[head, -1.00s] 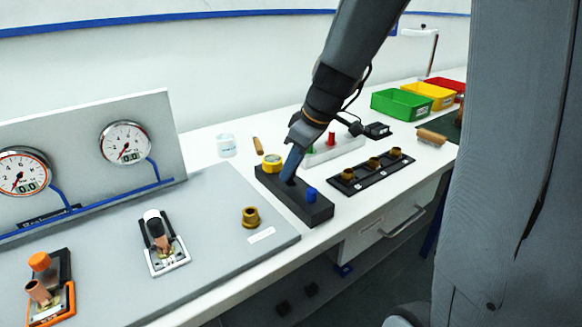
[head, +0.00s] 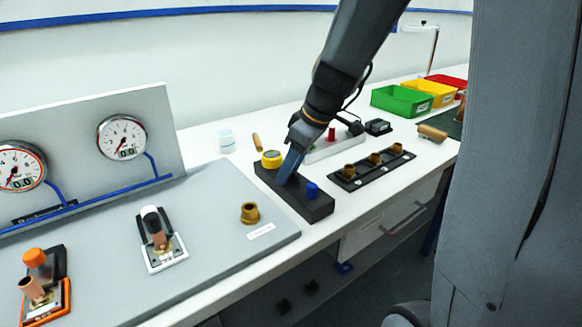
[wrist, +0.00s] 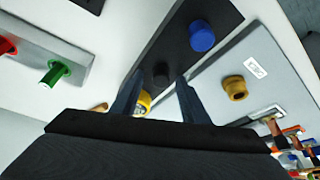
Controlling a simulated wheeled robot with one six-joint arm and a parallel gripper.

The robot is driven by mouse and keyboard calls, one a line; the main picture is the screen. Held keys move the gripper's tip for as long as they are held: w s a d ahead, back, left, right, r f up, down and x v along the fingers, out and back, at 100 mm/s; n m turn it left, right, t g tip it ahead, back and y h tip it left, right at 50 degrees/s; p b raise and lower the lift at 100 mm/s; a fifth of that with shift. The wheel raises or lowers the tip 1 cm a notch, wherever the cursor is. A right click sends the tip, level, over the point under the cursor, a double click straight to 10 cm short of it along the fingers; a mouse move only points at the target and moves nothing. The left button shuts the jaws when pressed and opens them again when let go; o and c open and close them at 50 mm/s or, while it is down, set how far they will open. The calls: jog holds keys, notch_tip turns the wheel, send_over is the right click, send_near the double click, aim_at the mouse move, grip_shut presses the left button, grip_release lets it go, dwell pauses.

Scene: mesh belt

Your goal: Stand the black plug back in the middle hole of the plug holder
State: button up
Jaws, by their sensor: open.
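The plug holder (head: 314,212) is a long black block at the bench board's right edge. A yellow plug (head: 271,159) stands at its far end and a blue plug (head: 312,190) at its near end; the blue plug also shows in the wrist view (wrist: 201,36). My gripper (head: 290,178) points down at the holder's middle. In the wrist view its open fingers (wrist: 160,77) straddle a dark round top, which looks like the black plug (wrist: 161,70) standing in the middle hole. It is apart from both fingers there. Black on black makes its seating hard to judge.
A black strip with several brass fittings (head: 374,158) lies right of the holder. A light rack (head: 325,149) with a red plug stands behind. A white cup (head: 225,141) and brass fitting (head: 250,213) are to the left. Coloured bins (head: 401,103) stand at the back right.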

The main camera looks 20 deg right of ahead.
jog(key=shift+r, duration=0.1)
jog(key=v, duration=0.7)
jog(key=shift+r+b, duration=0.3)
jog(key=shift+s+d, duration=0.1)
